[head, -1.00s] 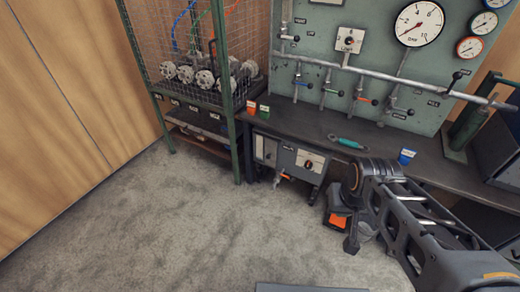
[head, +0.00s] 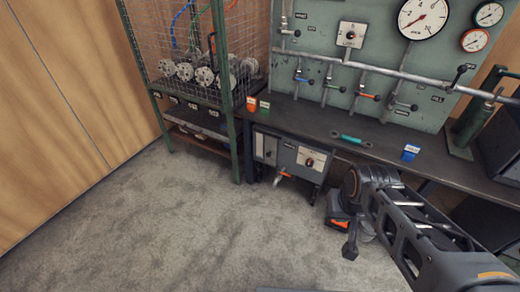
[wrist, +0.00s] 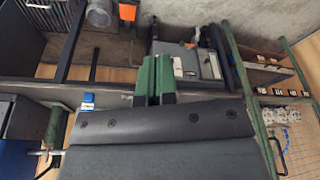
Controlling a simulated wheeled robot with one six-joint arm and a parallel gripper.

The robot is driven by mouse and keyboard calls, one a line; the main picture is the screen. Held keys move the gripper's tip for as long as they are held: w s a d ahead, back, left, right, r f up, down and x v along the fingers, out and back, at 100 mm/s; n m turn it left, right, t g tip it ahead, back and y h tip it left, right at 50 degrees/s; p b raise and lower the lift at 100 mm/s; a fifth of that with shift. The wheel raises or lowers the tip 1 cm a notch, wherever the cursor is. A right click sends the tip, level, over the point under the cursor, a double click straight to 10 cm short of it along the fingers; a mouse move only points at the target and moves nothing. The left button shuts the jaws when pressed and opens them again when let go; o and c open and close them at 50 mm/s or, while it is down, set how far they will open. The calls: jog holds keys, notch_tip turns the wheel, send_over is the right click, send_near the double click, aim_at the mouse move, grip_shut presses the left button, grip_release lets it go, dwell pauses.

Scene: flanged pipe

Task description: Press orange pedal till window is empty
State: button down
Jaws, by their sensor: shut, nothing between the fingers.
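The orange pedal (head: 340,223) is low by the floor under the bench, partly covered by dark parts, just left of my arm in the head view. It also shows at the top of the wrist view (wrist: 130,12), beside a grey cylinder. My gripper (wrist: 155,80) shows its green fingers together and empty, apart from the pedal. I cannot make out the fingers in the head view. A grey box (head: 290,157) under the bench carries a pale panel and a dial; I cannot tell whether the panel is the window or what it holds.
A mesh cage (head: 190,60) with flanged pipe parts stands at the left. The bench (head: 310,120) bears a teal tool (head: 351,140) and a blue box (head: 410,152). A green panel (head: 380,40) has gauges, pipes and valves. Carpet (head: 150,220) in front is clear.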

notch_tip(320, 180, down, 8)
jog(key=b, duration=0.6)
dwell(0.4)
jog(key=shift+a+f, duration=0.1)
dwell(0.4)
notch_tip(320, 180, up, 13)
jog(key=p, duration=1.1)
jog(key=shift+p, duration=0.4)
